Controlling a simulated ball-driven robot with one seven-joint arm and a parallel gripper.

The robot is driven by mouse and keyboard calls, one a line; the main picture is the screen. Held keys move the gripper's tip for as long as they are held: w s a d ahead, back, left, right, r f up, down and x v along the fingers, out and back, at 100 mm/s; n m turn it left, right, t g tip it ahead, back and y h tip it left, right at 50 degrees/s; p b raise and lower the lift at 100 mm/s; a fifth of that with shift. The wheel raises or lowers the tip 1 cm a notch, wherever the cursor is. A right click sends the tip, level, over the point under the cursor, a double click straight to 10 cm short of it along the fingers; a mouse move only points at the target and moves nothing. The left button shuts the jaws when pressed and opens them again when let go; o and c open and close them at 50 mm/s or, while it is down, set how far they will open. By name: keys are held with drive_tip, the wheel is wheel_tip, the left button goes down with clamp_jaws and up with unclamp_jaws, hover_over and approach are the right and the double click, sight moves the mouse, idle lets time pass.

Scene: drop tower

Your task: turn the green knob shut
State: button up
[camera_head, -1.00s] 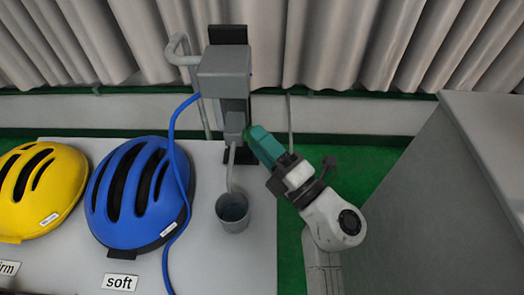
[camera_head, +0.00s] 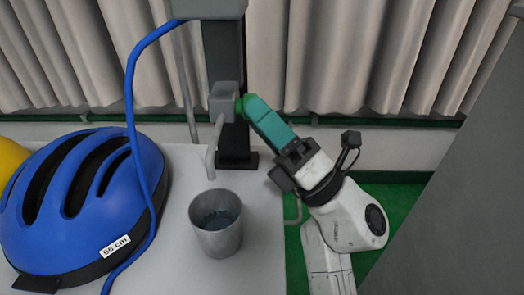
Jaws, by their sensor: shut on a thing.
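The green knob (camera_head: 239,104) sits on the right side of a small grey valve block (camera_head: 223,101) on the dark upright post. Only a sliver of the knob shows; the rest is hidden by my gripper. My gripper (camera_head: 246,103), with teal fingers, reaches in from the lower right and is shut on the knob. A grey spout (camera_head: 213,146) bends down from the valve block. A grey metal cup (camera_head: 217,224) stands below it on the table, with what looks like water inside. I cannot tell whether any water runs from the spout.
A blue helmet (camera_head: 88,251) with a "55 CM" label lies on the table at left, with a yellow helmet (camera_head: 10,160) partly in view beyond it. A blue hose (camera_head: 131,90) hangs from the grey box above across the helmet. A grey panel (camera_head: 455,165) stands at right.

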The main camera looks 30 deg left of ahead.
drive_tip(key=shift+w+a+f+n+g+h+b, duration=0.2)
drive_tip(key=shift+n+g+h+b, duration=0.7)
drive_tip(key=shift+n+g+b, duration=2.2)
drive_tip(key=shift+w+r+n+g+h+b, duration=0.2)
drive_tip(key=shift+n+g+h+b, duration=0.7)
drive_tip(key=shift+n+g+b, duration=2.15)
drive_tip(key=shift+w+a+f+n+g+h+b, duration=0.2)
drive_tip(key=shift+n+g+h+b, duration=1.2)
drive_tip(key=shift+n+g, duration=2.8)
drive_tip(key=shift+w+d+n+t+b, duration=0.1)
drive_tip(key=shift+n+t+b, duration=0.35)
drive_tip(key=shift+n, duration=0.5)
drive_tip(key=o, duration=1.1)
drive_tip(key=shift+r, duration=0.1)
drive_tip(key=shift+c, duration=0.2)
drive_tip(key=p+v, duration=0.2)
drive_tip(key=v, duration=0.9)
drive_tip(key=shift+p, duration=0.35)
